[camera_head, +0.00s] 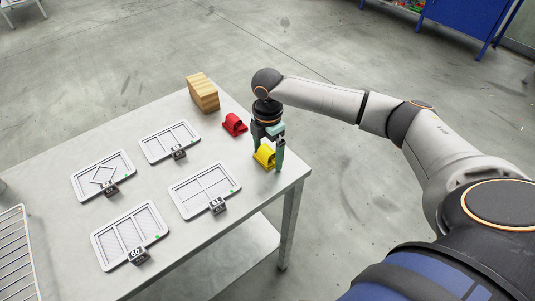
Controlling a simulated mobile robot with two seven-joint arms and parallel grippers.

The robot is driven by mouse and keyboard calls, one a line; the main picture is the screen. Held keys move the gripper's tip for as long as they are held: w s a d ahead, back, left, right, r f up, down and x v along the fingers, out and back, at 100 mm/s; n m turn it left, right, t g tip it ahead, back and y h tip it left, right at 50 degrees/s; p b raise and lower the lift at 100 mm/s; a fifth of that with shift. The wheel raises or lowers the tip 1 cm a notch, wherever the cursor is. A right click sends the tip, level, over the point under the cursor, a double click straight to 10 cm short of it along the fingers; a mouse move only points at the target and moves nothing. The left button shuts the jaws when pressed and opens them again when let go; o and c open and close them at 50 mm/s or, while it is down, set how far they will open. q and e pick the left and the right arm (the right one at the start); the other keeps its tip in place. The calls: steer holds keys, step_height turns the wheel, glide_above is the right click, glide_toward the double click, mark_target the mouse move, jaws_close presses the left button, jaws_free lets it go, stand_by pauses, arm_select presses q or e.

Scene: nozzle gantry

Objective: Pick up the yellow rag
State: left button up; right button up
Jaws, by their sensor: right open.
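The yellow rag (264,156) is a small folded bundle on the grey table (150,195), near its right edge. My right gripper (268,162) points down over it from above. Its green fingers are apart, with one on the right side of the rag and the other to its left, partly hidden. I cannot tell whether the fingers touch the rag. My left gripper is not in view.
A red rag (234,124) lies just behind and left of the yellow one. A wooden block (203,92) stands at the back corner. Several white framed trays with number tags, such as this one (205,190), cover the left and front. A wire rack (14,255) is at far left.

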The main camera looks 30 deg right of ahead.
mark_target(267, 148)
steer(key=c, duration=1.2)
steer(key=shift+o, duration=0.2)
steer(key=shift+r, duration=0.5)
step_height(267, 148, up, 2)
steer(key=shift+r, duration=0.25)
steer(key=s+a+r, duration=0.9)
steer(key=a, duration=0.1)
steer(key=shift+s+r+p, duration=0.25)
steer(key=shift+s+p, duration=0.05)
steer(key=shift+s, duration=0.05)
